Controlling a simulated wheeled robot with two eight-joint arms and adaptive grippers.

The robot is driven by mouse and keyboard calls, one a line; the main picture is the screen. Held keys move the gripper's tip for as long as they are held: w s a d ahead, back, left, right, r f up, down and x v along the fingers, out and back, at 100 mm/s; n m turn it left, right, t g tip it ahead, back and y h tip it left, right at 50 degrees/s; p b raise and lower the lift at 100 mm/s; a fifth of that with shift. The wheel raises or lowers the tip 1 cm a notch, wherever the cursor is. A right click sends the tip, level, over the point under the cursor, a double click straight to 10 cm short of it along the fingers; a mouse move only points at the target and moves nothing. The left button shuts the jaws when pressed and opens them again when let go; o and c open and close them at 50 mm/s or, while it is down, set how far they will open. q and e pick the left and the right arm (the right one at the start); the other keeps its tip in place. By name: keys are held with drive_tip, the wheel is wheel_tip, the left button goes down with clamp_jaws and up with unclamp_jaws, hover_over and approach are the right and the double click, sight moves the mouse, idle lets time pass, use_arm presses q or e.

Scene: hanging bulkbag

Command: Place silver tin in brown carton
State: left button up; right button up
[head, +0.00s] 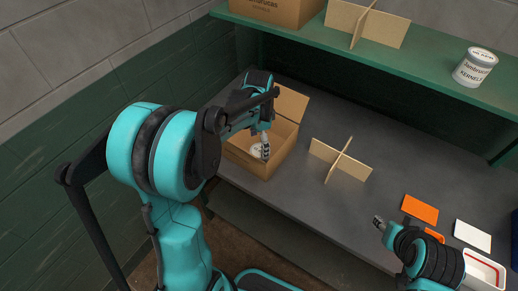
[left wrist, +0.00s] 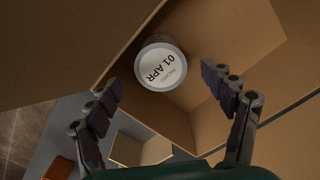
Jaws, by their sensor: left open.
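The open brown carton (head: 250,165) stands on the dark table at the left. A round tin (head: 257,150) with a pale top is inside it. In the left wrist view the tin (left wrist: 160,66) shows a silver rim and a white label reading "PACKED 01 APR"; it is against the inner wall of the carton (left wrist: 245,60). My left gripper (head: 265,146) reaches down over the carton. In the left wrist view its fingers (left wrist: 162,80) are spread apart with nothing between them, apart from the tin. My right gripper (head: 379,221) is over the table's front right; its fingers are too small to judge.
A cardboard cross divider (head: 340,160) stands right of the carton. An orange card (head: 420,210), a white card (head: 473,236) and a red-and-white tray (head: 485,270) are at the right. The green shelf (head: 400,65) above holds another tin (head: 475,67), a divider and a box.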

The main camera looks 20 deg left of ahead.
sight(259, 151)
use_arm(q)
drive_tip(key=shift+r+p, duration=0.3)
drive_tip(key=shift+r, duration=1.45)
